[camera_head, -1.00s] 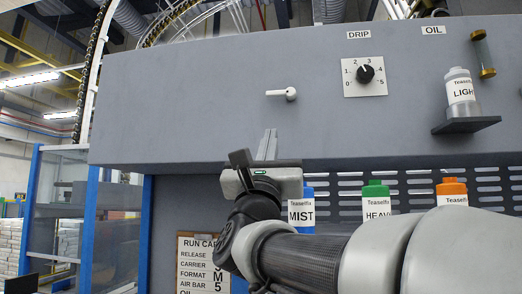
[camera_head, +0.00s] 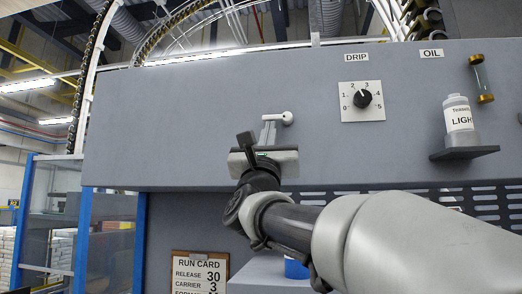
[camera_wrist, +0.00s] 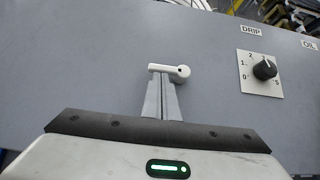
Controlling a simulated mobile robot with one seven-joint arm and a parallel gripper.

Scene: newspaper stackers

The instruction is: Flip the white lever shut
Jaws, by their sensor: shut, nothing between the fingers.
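The white lever (camera_head: 284,118) is on the grey panel, left of the drip dial. It points left from its round pivot, and it also shows in the wrist view (camera_wrist: 171,71). My gripper (camera_head: 268,130) is shut and empty. Its fingertips are just below the lever's left part, and they also show in the wrist view (camera_wrist: 161,84). I cannot tell whether the fingertips touch the lever.
A black drip dial (camera_head: 362,98) on a white plate is right of the lever. A white bottle (camera_head: 458,115) stands on a dark shelf (camera_head: 465,153) farther right, below a brass-capped glass tube (camera_head: 482,78). The run card (camera_head: 200,272) hangs lower left. The panel left of the lever is bare.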

